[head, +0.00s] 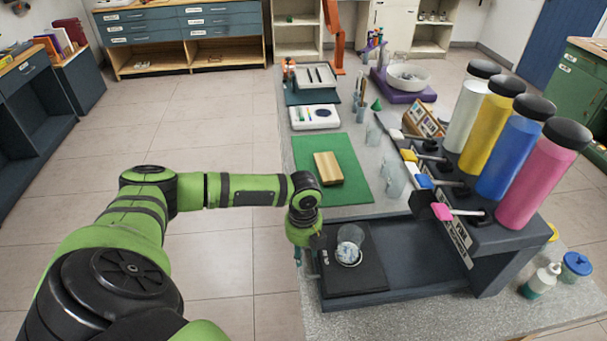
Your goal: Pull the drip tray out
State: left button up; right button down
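The drip tray (367,279) is a flat black tray in the base of the dark paint dispenser (495,270), at its left end. A clear glass (350,236) stands on the tray over a pale round patch. My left gripper (299,258) points down at the tray's left edge, beside the counter's edge. The wrist above it hides part of the tray's left side and most of the fingers. I cannot tell whether the fingers touch the tray or how far apart they are. My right gripper is not in view.
Pink, blue, yellow and white cylinders (542,180) top the dispenser, with levers facing left. Several clear glasses (394,182) stand behind the tray. A green mat (355,150) holds a wooden block (328,169). Floor left of the counter is clear.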

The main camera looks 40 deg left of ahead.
pick_arm(q)
notch_tip(320, 180, up, 11)
jog(key=shift+r, duration=0.15)
jog(key=shift+s, duration=0.1)
dwell(0.6)
